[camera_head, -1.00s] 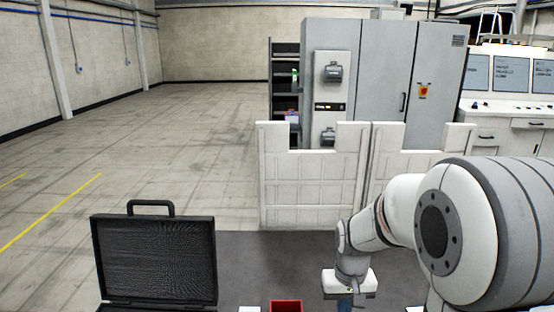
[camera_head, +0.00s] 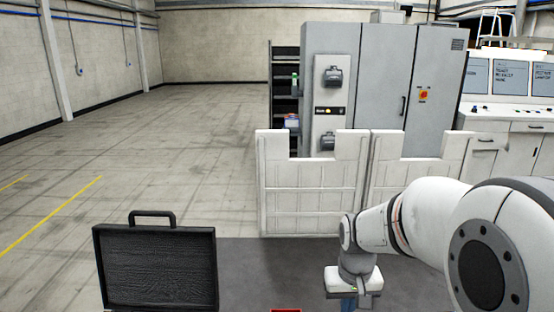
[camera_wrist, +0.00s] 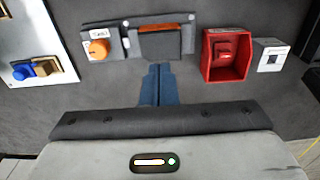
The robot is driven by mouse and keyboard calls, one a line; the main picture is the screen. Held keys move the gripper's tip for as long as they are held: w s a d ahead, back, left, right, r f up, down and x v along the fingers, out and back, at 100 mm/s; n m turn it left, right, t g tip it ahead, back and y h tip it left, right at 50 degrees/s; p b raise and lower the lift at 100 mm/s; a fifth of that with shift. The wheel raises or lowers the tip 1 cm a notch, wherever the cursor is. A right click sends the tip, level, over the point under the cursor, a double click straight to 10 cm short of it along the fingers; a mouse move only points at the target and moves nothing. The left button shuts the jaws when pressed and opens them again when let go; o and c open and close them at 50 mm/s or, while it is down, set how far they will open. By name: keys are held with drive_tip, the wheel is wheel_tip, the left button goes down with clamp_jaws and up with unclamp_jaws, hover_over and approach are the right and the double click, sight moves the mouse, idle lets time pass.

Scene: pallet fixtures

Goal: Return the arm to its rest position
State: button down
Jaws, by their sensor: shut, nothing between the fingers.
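My arm reaches in from the right in the head view, with the wrist and gripper body (camera_head: 352,282) pointing down over the dark table. The fingers are cut off at the bottom edge there. In the wrist view my gripper (camera_wrist: 158,72) shows two blue fingers pressed together with nothing between them. They point toward a grey holder (camera_wrist: 160,45) with an orange-brown strip along its top. I cannot tell how high the fingertips are above the surface.
The wrist view shows an orange knob (camera_wrist: 98,48), a red box (camera_wrist: 226,56), a white switch plate (camera_wrist: 272,56) and a panel with blue and brass parts (camera_wrist: 36,70). An open black case (camera_head: 157,268) stands left; white panels (camera_head: 312,195) stand behind the table.

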drive_tip(key=s+r+t, duration=0.3)
drive_tip(key=s+r, duration=0.4)
drive_tip(key=s, duration=0.6)
drive_tip(key=shift+a+r, duration=0.2)
drive_tip(key=shift+r, duration=0.05)
drive_tip(key=shift+s, duration=0.15)
